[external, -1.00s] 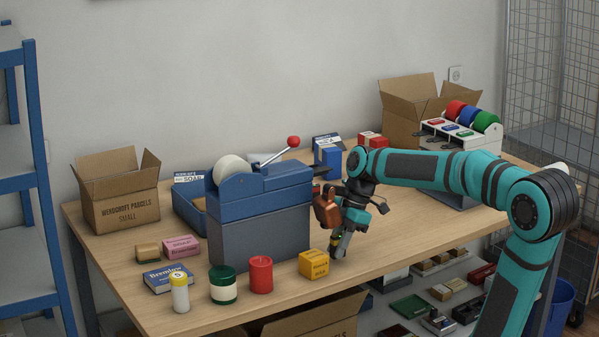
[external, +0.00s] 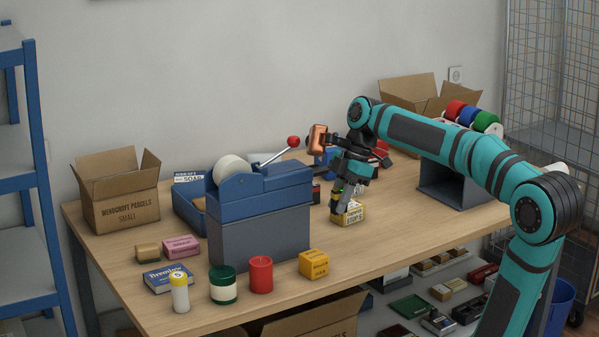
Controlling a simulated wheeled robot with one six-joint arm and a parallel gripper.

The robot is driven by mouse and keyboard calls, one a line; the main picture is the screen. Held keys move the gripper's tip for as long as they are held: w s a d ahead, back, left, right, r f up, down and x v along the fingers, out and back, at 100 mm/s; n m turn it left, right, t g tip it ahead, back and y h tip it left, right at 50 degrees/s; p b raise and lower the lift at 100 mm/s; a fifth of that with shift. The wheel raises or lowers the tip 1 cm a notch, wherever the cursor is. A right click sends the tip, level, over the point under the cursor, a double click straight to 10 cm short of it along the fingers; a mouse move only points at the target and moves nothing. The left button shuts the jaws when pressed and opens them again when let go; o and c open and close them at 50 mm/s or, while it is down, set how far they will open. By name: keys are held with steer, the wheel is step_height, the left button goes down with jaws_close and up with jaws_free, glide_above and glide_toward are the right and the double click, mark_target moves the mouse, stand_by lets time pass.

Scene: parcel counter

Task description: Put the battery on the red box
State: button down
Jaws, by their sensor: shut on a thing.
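My gripper (external: 338,207) points down over the middle of the table, with its fingers in front of a cream and yellow box (external: 353,216). It is shut on a small, mostly hidden dark thing with a yellow-green band, which seems to be the battery (external: 337,192). Whether the fingers touch the cream box, I cannot tell. A red box (external: 383,147) stands farther back and is mostly hidden behind my arm. Only a bit of its red shows.
A blue-grey tape machine (external: 260,215) with a red-knobbed lever stands left of my gripper. A small dark and red thing (external: 316,192) lies beside it. A yellow box (external: 314,264) and red candle (external: 261,274) stand near the front edge. Bare tabletop lies right of the yellow box.

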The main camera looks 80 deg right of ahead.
steer(key=r, duration=1.1)
steer(key=shift+w+d+r, duration=0.1)
steer(key=shift+d+r, duration=0.15)
steer(key=shift+r, duration=0.15)
steer(key=w+d+r+m+h, duration=0.15)
steer(key=d+m, duration=0.25)
steer(key=d, duration=1.1)
steer(key=w+d+r+m+h, duration=0.15)
steer(key=d+m, duration=0.25)
steer(key=d, duration=1.1)
steer(key=w+d+r+m+h, duration=0.1)
steer(key=w+d+r+m, duration=0.2)
steer(key=d, duration=1.3)
steer(key=s+d+f+m+h, duration=0.1)
steer(key=s+d+f+m, duration=0.25)
steer(key=d, duration=0.65)
steer(key=s+d+f+m+h, duration=0.1)
steer(key=s+d+f+m, duration=0.3)
steer(key=d, duration=0.5)
steer(key=shift+n, duration=0.45)
steer(key=shift+s+d+f, duration=0.1)
steer(key=shift+s+f, duration=0.1)
steer(key=shift+f, duration=3.3)
steer(key=shift+s+f, duration=0.2)
steer(key=shift+f, duration=3.3)
steer(key=shift+f, duration=0.1)
steer(key=c, duration=1.3)
jaws_free()
